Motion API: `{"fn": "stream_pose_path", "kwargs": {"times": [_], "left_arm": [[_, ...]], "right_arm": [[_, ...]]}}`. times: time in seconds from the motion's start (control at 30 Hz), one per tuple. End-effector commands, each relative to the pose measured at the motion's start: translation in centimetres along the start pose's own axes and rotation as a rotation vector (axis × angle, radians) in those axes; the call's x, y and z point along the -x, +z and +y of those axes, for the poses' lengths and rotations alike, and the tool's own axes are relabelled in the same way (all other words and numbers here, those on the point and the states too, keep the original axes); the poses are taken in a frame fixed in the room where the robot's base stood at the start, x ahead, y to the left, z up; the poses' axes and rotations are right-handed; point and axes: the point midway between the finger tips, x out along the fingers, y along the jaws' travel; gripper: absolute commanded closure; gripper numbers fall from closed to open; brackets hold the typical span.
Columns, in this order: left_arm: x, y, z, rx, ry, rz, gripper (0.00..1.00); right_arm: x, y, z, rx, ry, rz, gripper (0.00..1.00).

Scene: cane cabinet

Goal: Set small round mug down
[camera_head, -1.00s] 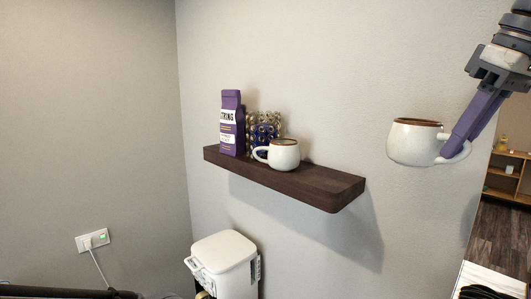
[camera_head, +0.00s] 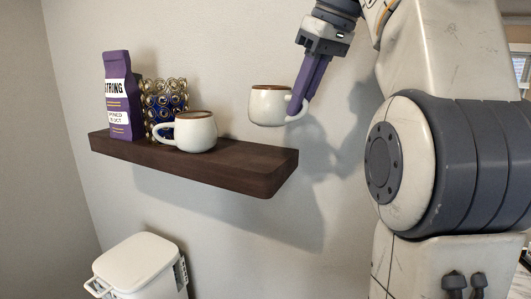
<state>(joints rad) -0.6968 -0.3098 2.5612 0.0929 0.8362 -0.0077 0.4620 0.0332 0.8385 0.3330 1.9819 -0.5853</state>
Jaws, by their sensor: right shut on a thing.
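My right gripper (camera_head: 301,108) is shut on the handle of a small round white mug (camera_head: 268,106) with a brown rim. The mug is upright in the air, in front of the wall and just above the right end of the dark wooden shelf (camera_head: 240,168) in the picture. I cannot tell its exact distance from the shelf, but a gap shows below it. A second white mug (camera_head: 196,133) stands on the shelf, its handle to the left. My left gripper is not in view.
A purple coffee bag (camera_head: 121,95) and a rack of capsules (camera_head: 162,102) stand on the left half of the shelf. The shelf's right end is bare. A white lidded bin (camera_head: 138,266) stands below. My right arm fills the right side.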

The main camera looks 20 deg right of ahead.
Motion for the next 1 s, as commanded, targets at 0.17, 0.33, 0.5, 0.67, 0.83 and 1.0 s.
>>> {"fn": "stream_pose_path", "kwargs": {"times": [0.17, 0.33, 0.5, 0.67, 0.83, 1.0], "left_arm": [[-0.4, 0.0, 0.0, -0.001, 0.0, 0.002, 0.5], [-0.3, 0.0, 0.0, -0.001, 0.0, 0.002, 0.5], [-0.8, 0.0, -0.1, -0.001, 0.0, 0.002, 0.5], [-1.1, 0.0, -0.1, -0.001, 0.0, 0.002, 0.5], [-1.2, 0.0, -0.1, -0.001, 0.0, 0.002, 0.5], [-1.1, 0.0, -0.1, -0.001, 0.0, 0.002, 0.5]], "right_arm": [[-3.0, -2.1, -1.4, 0.006, -0.002, 0.0, 1.0], [-4.5, -3.3, -1.9, 0.002, 0.001, 0.003, 1.0], [-5.8, -2.9, -1.9, 0.0, 0.002, 0.003, 1.0], [-7.7, -2.0, -1.8, -0.001, 0.002, 0.002, 1.0], [-8.4, -1.8, -1.7, 0.001, 0.003, 0.004, 1.0], [-8.4, -1.8, -1.7, 0.001, 0.003, 0.004, 1.0]]}}
